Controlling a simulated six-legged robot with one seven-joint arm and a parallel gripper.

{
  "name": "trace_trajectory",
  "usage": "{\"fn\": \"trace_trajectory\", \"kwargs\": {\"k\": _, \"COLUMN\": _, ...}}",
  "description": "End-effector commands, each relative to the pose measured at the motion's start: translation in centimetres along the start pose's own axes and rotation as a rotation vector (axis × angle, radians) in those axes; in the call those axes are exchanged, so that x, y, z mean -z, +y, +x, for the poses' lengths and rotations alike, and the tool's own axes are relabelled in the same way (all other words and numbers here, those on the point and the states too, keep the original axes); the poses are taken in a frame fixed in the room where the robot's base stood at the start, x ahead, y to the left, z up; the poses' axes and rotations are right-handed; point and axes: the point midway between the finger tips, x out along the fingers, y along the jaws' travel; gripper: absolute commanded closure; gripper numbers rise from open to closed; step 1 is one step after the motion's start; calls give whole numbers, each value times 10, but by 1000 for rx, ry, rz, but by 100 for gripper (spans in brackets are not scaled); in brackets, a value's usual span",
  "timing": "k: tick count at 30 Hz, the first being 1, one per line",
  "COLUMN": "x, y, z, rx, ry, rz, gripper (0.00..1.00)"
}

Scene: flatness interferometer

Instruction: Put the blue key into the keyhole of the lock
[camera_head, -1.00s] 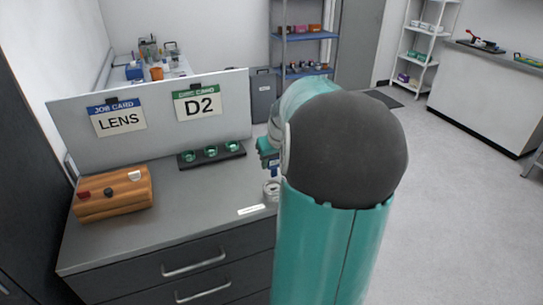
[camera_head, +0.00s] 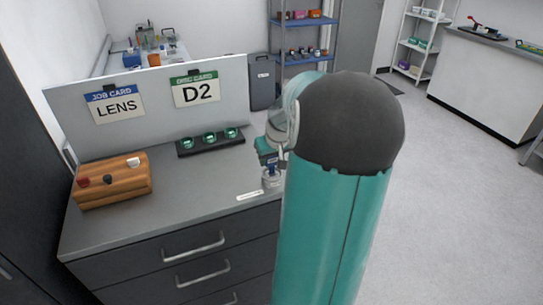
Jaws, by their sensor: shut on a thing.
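My gripper (camera_head: 268,162) is at the right end of the grey counter, partly hidden behind my large teal arm. It points down and is shut on the blue key (camera_head: 270,172), of which only a small blue bit shows below the fingers. A small round grey-white piece, which looks like the lock (camera_head: 271,182), stands on the counter directly under the key. The key appears at or just above its top. I cannot tell whether the key is in the keyhole, which is too small to see.
A white label strip (camera_head: 250,195) lies left of the lock near the front edge. A wooden block with coloured knobs (camera_head: 112,184) sits at the left. A black rack with several green-ringed discs (camera_head: 211,142) stands before the card board (camera_head: 150,128). The middle counter is clear.

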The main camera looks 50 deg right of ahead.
Motion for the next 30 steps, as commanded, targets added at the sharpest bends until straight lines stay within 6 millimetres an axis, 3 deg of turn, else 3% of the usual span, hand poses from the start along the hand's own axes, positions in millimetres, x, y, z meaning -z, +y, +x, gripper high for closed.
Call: {"fn": "trace_trajectory", "kwargs": {"k": 30, "x": -4, "y": 0, "z": 11, "rx": 0, "ry": 0, "rz": -1, "gripper": 83}}
